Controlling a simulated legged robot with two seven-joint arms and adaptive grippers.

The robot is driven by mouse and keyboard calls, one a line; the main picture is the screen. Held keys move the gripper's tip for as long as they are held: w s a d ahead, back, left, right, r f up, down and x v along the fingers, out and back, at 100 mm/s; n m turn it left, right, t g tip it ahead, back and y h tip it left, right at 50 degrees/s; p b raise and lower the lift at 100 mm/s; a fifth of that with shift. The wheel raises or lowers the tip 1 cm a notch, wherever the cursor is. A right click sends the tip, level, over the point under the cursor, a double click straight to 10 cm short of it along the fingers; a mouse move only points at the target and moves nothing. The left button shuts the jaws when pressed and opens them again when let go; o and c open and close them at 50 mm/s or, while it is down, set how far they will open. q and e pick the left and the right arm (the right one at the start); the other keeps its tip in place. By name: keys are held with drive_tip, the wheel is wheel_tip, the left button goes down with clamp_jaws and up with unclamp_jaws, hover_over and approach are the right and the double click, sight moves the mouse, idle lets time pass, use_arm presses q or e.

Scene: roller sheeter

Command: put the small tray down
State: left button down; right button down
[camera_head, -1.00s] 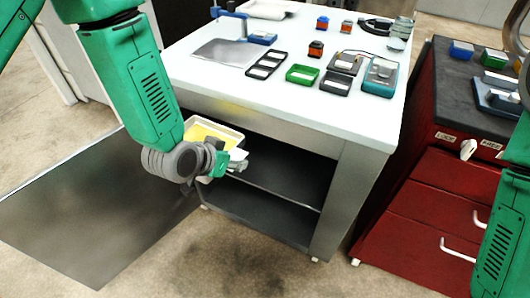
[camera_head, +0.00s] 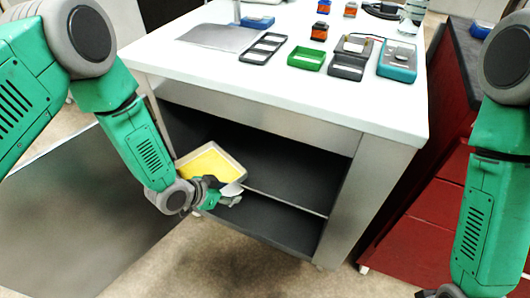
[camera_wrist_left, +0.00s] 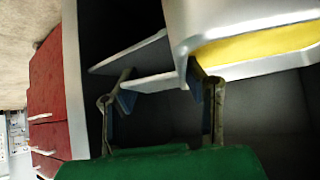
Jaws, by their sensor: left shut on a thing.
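A small whitish tray (camera_head: 233,160) with a yellow inside is tilted at the left front of the workbench's open shelf space. My left gripper (camera_head: 232,195) is at its lower right edge, shut on it. In the left wrist view, the tray (camera_wrist_left: 213,25) fills the upper right, next to the right-hand finger; the exact contact is hard to make out. The workbench (camera_head: 270,95) has a white top and dark shelves below (camera_head: 285,182). I cannot tell whether the tray touches a shelf. My right arm shows at the right, with its gripper out of view.
On the bench top are a metal sheet (camera_head: 218,38), a black slotted frame (camera_head: 263,47), a green bin (camera_head: 306,58), a black bin (camera_head: 348,66) and a teal meter (camera_head: 397,62). A red drawer cabinet (camera_head: 432,205) stands at the right. The lower shelf has bare space.

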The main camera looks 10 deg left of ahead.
use_arm(q)
drive_tip(key=b, duration=0.4)
approach(265, 163)
drive_tip(key=shift+w+d+r, duration=0.25)
drive_tip(key=shift+d+r, duration=0.65)
drive_tip(key=shift+r, duration=0.35)
drive_tip(key=w+b, duration=0.2)
drive_tip(key=w, duration=0.1)
drive_tip(key=shift+d+f, duration=0.15)
drive_tip(key=shift+d, duration=0.2)
drive_tip(key=shift+s+f, duration=0.25)
drive_tip(key=shift+f, duration=0.5)
drive_tip(key=shift+d+f+b, duration=0.1)
drive_tip(key=shift+f+b, duration=0.35)
drive_tip(key=shift+f, duration=0.35)
drive_tip(key=f, duration=0.1)
drive_tip(key=f+b, duration=0.2)
drive_tip(key=shift+w+d+f, duration=0.1)
drive_tip(key=shift+w+f, duration=0.15)
drive_tip(key=shift+f, duration=0.05)
drive_tip(key=shift+r, duration=0.1)
drive_tip(key=c, duration=1)
unclamp_jaws()
drive_tip(key=shift+s, duration=0.1)
drive_tip(key=shift+o, duration=0.2)
